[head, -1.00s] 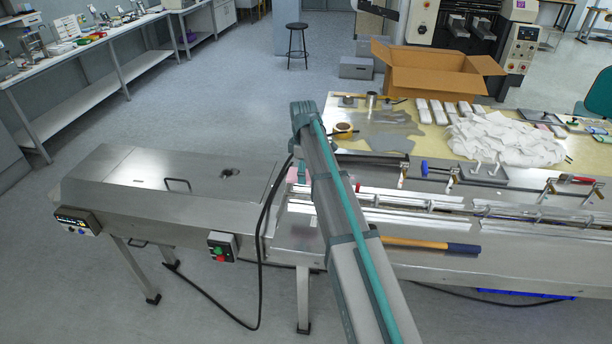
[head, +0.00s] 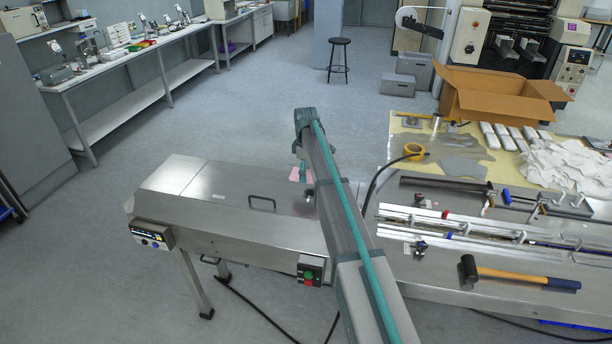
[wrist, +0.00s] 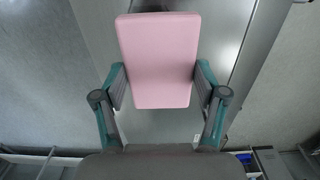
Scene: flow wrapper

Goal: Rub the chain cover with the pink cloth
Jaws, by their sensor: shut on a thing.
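The pink cloth (wrist: 160,55) shows in the wrist view as a flat folded pad between the two fingers of my gripper (wrist: 160,82). My gripper is shut on it. In the head view, a small part of the pink cloth (head: 295,174) shows beside my gripper (head: 303,172). The chain cover (head: 215,205) is a long brushed steel lid with a dark bar handle, left of my arm. The cloth is over the far right part of the cover. Steel also lies beneath it in the wrist view (wrist: 225,50). I cannot tell whether cloth and cover touch.
A control box (head: 152,235) and a red-green switch box (head: 310,270) are on the machine's front. A black hose (head: 372,185) curves right of my arm.

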